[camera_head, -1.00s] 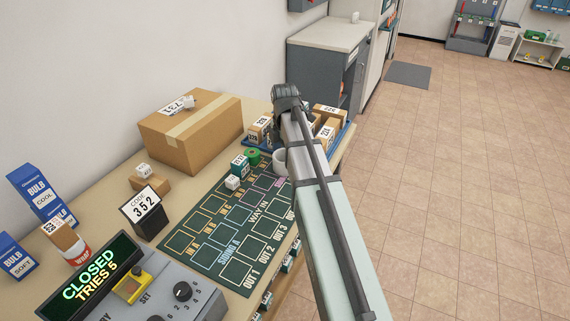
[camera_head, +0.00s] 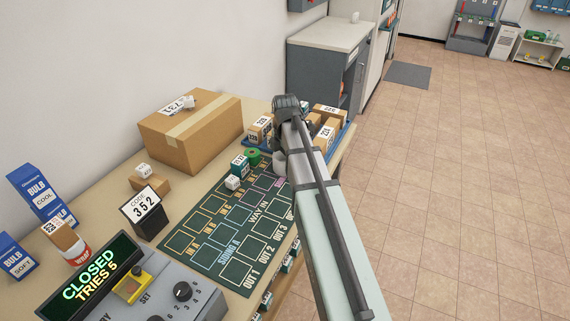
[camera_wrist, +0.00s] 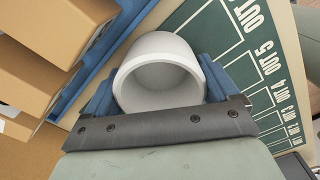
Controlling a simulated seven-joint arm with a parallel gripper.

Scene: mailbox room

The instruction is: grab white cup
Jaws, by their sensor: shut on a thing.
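The white cup (camera_wrist: 158,50) is in the middle of the wrist view, with its open mouth facing the camera. My gripper (camera_wrist: 158,88) has one blue finger on each side of the cup and is shut on it. In the head view a small part of the white cup (camera_head: 280,163) shows beside my arm, at the far right edge of the green board. My arm hides the gripper's fingers and most of the cup there.
A blue tray (camera_head: 346,137) with several numbered cartons stands just beyond the cup. A teal box (camera_head: 240,165), a green roll (camera_head: 253,157) and a white cube (camera_head: 233,182) are close by on the left. The green board (camera_head: 215,262) is mostly clear.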

